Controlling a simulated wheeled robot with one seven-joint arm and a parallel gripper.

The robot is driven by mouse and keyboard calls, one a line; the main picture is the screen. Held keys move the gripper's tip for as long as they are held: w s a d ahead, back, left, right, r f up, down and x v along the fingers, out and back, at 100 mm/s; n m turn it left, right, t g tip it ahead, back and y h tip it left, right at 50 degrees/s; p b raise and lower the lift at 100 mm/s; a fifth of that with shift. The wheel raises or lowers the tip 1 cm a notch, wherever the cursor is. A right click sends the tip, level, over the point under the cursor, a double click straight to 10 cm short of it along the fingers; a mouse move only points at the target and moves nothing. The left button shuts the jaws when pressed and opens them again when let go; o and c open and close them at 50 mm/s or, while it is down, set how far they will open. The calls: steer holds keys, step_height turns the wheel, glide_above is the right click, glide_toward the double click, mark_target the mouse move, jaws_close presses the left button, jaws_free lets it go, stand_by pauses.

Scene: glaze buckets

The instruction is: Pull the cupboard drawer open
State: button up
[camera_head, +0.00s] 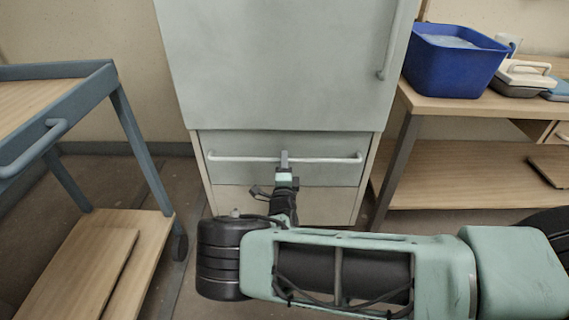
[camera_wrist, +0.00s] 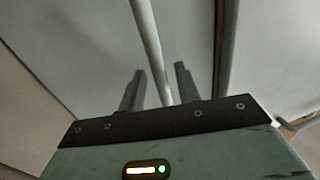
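The cupboard (camera_head: 290,60) is pale grey-green, with a large door above and a drawer (camera_head: 230,177) below it. The drawer front looks flush with the cupboard, so it appears shut. Its light horizontal bar handle (camera_head: 328,160) spans most of the front. My gripper (camera_head: 284,156) is at the middle of this handle. In the wrist view the handle (camera_wrist: 149,38) runs between the two dark fingers of my gripper (camera_wrist: 160,75). A gap shows on each side of the bar, so the fingers are open around it and do not seem to touch it.
A blue-framed trolley (camera_head: 130,135) with wooden shelves stands at left. At right, a wooden workbench (camera_head: 430,100) holds a blue tub (camera_head: 452,65). The cupboard door has a vertical handle (camera_head: 390,45). Floor shows between trolley and cupboard. My arm covers the area in front.

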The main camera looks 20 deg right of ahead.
steer(key=shift+w+d+r, duration=0.15)
steer(key=shift+w, duration=0.35)
jaws_close()
steer(key=r+p+v, duration=0.2)
steer(key=p+v, duration=0.1)
steer(key=v, duration=1.1)
steer(key=s+r+p+v, duration=0.1)
steer(key=r+p+v, duration=0.2)
steer(key=v, duration=1.1)
steer(key=shift+s+a+p, duration=0.3)
steer(key=shift+p, duration=0.35)
steer(key=shift+r, duration=0.1)
jaws_free()
